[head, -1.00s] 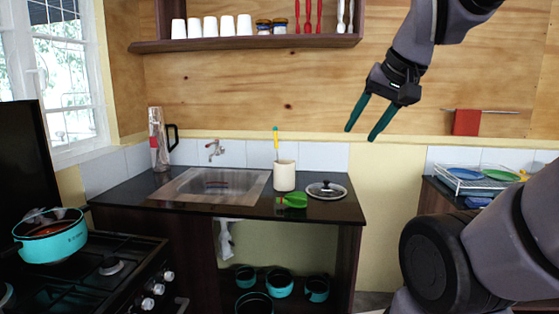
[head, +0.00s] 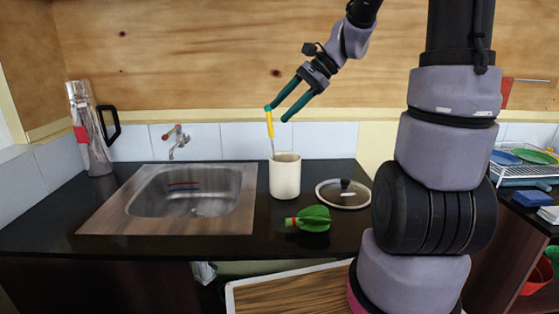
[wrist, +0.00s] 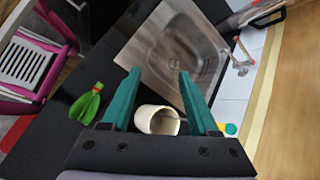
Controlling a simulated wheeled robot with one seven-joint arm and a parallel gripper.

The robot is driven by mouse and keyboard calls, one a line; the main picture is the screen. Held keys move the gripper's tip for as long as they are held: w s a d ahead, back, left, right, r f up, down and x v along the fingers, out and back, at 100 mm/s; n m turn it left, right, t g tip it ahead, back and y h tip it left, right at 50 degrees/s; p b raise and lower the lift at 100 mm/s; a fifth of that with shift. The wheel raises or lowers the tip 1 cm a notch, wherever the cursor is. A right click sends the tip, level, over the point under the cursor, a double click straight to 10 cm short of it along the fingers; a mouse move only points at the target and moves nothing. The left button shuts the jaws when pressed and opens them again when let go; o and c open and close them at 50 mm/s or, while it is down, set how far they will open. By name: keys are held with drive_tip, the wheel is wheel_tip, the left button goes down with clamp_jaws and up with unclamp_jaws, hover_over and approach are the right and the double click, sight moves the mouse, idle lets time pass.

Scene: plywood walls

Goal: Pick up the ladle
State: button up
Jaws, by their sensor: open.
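A utensil with a yellow handle (head: 269,124), seemingly the ladle, stands upright in a cream cup (head: 285,178) on the dark counter. Its lower end is hidden in the cup. My gripper (head: 276,114) is open and empty, at the height of the handle's top, with one fingertip overlapping the handle's top in the head view. In the wrist view the cup (wrist: 144,118) shows between the fingers (wrist: 159,72). The yellow and teal handle end (wrist: 230,128) shows just right of the right finger, outside the gap.
A steel sink (head: 185,195) with a tap (head: 177,140) lies left of the cup. A green object (head: 312,218) and a pot lid (head: 343,192) lie close by on the counter. A flask (head: 88,125) stands at the far left. A dish rack (head: 525,172) is at the right.

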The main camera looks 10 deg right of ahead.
drive_tip(key=w+d+f+m+t+y, duration=0.35)
drive_tip(key=w+f+m, duration=0.2)
drive_tip(key=w, duration=0.35)
drive_tip(key=w+d+f+m+t+y, duration=0.3)
drive_tip(key=w+d+f+m+y, duration=0.1)
drive_tip(key=w+m, duration=0.4)
drive_tip(key=w+x, duration=0.1)
drive_tip(key=x, duration=1)
drive_tip(key=shift+w, duration=0.3)
drive_tip(key=shift+d+f+n, duration=0.1)
drive_tip(key=shift+n, duration=0.15)
clamp_jaws()
